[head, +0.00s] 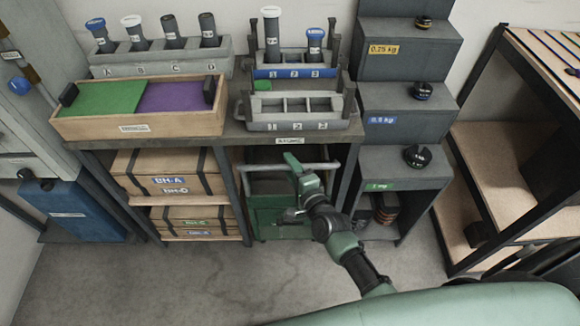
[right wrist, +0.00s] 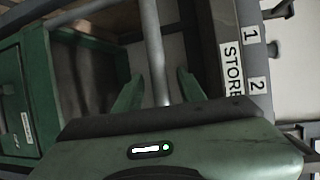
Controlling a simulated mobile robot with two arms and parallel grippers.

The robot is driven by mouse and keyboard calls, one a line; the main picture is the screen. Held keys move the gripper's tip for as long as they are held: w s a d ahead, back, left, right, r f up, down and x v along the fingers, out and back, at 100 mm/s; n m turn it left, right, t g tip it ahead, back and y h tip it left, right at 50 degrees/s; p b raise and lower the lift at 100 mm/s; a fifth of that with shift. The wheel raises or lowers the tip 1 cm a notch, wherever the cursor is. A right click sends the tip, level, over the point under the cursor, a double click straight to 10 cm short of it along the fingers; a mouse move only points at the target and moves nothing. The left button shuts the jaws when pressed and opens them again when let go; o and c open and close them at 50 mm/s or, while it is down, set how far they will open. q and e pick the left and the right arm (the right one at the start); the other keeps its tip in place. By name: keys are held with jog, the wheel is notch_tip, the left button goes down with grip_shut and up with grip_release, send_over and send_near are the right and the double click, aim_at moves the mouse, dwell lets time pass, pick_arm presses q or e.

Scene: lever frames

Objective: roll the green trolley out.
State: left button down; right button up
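The green trolley (head: 264,218) stands in the bay under the grey bench, right of the shelved wooden crates. Its pale handle bar (head: 252,167) runs across its front near the top. My right gripper (head: 292,163) is at the bar, and my arm hides part of the trolley. In the right wrist view the bar (right wrist: 154,50) passes between the fingers of my right gripper (right wrist: 158,88), with a visible gap on both sides. The trolley's green body (right wrist: 37,85) shows at left there. My left gripper is not in view.
The bench (head: 200,142) carries a wooden tray (head: 140,125) and grey racks. Wooden crates (head: 165,185) sit left of the trolley. A dark stepped stand (head: 405,165) is close on the right, with a shelf rack (head: 490,150) beyond. The floor (head: 180,280) in front is clear.

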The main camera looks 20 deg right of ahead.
jog(key=shift+c, duration=0.3)
grip_shut()
dwell(1.2)
